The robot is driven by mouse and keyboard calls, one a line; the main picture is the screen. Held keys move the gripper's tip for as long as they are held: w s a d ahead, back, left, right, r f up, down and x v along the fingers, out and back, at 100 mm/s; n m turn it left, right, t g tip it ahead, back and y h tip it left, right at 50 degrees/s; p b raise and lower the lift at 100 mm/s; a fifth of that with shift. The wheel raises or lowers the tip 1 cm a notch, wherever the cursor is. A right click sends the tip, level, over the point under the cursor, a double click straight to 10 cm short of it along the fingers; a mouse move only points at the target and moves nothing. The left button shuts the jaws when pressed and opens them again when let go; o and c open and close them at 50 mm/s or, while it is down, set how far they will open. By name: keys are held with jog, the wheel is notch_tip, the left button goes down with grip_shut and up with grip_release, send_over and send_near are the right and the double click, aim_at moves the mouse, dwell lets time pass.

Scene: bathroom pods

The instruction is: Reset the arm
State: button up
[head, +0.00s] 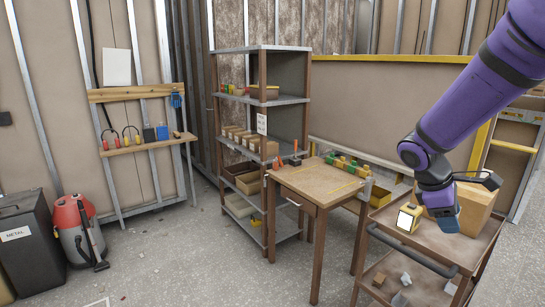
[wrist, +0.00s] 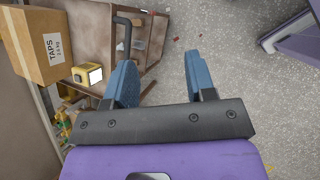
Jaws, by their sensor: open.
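My purple arm comes in from the upper right of the head view, and my gripper (head: 440,208) hangs over the brown cart (head: 450,248). In the wrist view my gripper (wrist: 163,85) shows two blue fingers spread apart, with nothing between them. Bare floor and the cart's edge show beyond the fingers. A cardboard box (head: 472,205) stands on the cart just behind my gripper; in the wrist view the box (wrist: 38,45) carries a label reading TAPS. A small yellow item with a white face (head: 409,217) stands on the cart left of my gripper, apart from it.
A wooden table (head: 318,183) stands left of the cart, with a tall shelf (head: 262,130) behind it. A red vacuum (head: 77,232) and a dark METAL bin (head: 30,240) stand at the far left. The floor (head: 190,265) in front of the shelf is clear.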

jog(key=s+a+r+m+t+y, duration=0.2)
jog(key=s+a+r+m, duration=0.1)
jog(key=s, duration=0.3)
jog(key=s+a+r+m+t+y, duration=0.2)
jog(key=s+r+m, duration=0.2)
jog(key=s, duration=0.3)
jog(key=s+a+r+m+t+y, duration=0.2)
jog(key=s+a+r+m, duration=0.1)
jog(key=s+r, duration=0.3)
jog(key=shift+s+a+m, duration=0.35)
jog(key=shift+s+m, duration=0.05)
jog(key=shift+s, duration=0.35)
jog(key=shift+d, duration=0.1)
